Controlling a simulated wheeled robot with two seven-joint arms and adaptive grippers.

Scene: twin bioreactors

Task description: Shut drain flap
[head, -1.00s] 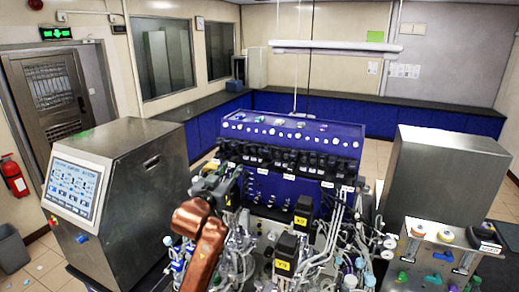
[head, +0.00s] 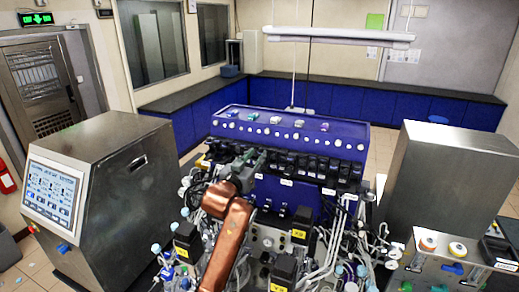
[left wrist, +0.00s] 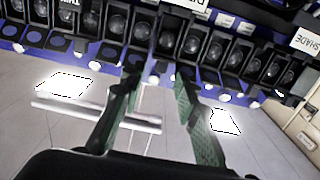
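A long blue unit (head: 290,125) stands in the middle of the head view. A row of black, flap-like fittings (head: 300,162) runs along its near side. In the left wrist view the same kind of black fittings (left wrist: 190,42) line the top. I cannot tell which part is the drain flap. My left gripper (head: 254,158), on a copper-coloured arm, is at the left part of this row in the head view. Contact with the row is unclear. My right gripper is out of view.
Crowded tubing, black boxes and small fittings (head: 270,240) surround my left arm. A steel cabinet with a screen (head: 100,185) stands at left, another steel box (head: 440,180) at right. Dark-topped blue counters (head: 370,95) line the back walls.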

